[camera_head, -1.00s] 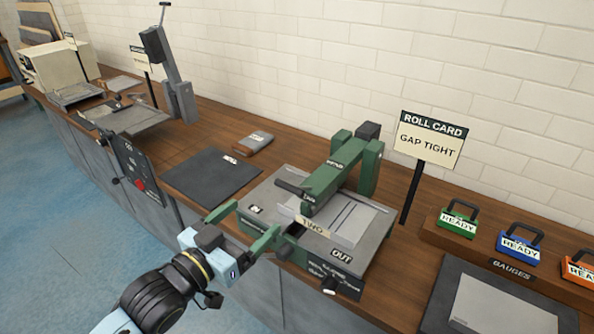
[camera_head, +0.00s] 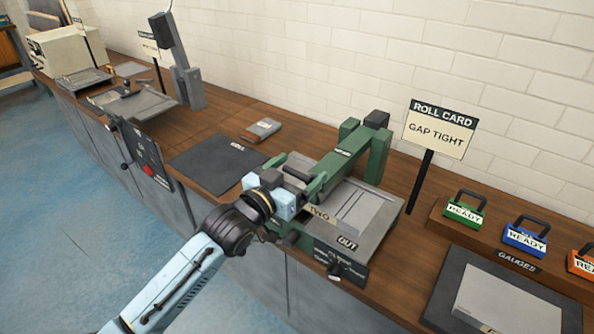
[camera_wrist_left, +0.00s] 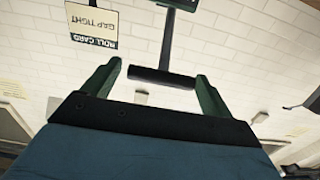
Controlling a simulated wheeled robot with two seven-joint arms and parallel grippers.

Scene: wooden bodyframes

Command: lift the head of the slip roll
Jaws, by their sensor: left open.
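The slip roll (camera_head: 375,222) stands on the bench, with a grey bed and a green head (camera_head: 347,160) lying low over it. The head's dark handle bar (camera_wrist_left: 162,77) shows in the left wrist view, crossing the space between my finger ends. My left gripper (camera_head: 299,170) is open at the front end of the head, its green fingers on either side of the bar. I cannot tell whether the fingers touch the bar. My gripper and wrist partly hide the front of the slip roll in the head view. My right gripper is not in view.
A roll card sign (camera_head: 439,130) reading "GAP TIGHT" stands right of the slip roll. A gauge rack (camera_head: 515,262) with coloured blocks is farther right. A dark mat (camera_head: 217,163) lies to the left. A white brick wall (camera_head: 330,60) runs behind.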

